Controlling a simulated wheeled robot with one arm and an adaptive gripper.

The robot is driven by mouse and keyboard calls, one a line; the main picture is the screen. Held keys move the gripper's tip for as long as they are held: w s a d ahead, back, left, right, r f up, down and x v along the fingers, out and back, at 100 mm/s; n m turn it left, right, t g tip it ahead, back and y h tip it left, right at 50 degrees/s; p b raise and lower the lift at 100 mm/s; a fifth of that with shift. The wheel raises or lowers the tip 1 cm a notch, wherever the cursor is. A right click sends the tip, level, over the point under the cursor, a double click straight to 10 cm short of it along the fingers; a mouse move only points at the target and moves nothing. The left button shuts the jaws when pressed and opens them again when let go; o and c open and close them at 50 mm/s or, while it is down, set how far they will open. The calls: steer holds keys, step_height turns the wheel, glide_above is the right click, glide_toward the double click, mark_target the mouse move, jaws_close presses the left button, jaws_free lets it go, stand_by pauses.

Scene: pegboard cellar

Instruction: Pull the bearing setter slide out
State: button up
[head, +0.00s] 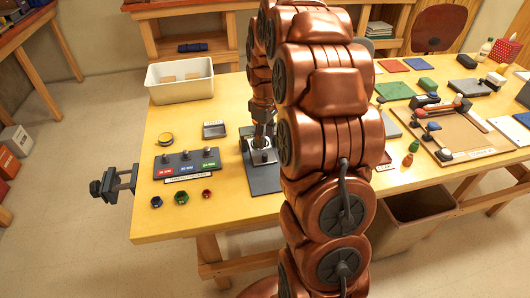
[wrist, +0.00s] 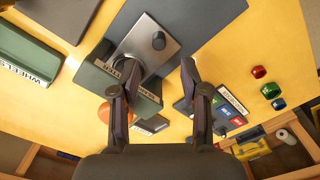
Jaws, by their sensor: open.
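The bearing setter shows in the wrist view as a dark block (wrist: 92,77) with a partly hidden label, on a dark base plate (wrist: 205,14). A silver slide plate (wrist: 137,42) with a black round knob (wrist: 158,40) lies on this base. In the head view my gripper (head: 262,142) is over the setter's base plate (head: 264,182), and my arm hides much of the setter.
A labelled panel (head: 175,164) and several coloured nuts (head: 181,196) lie left of the setter. A small grey tray (head: 214,129) and a white bin (head: 180,93) are behind. A dark clamp (head: 112,182) juts from the left table edge. A "WHEELS" box (wrist: 25,45) shows in the wrist view.

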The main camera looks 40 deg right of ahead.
mark_target(265, 155)
steer(key=shift+f+p, duration=1.25)
steer(key=shift+f, duration=2.7)
jaws_close()
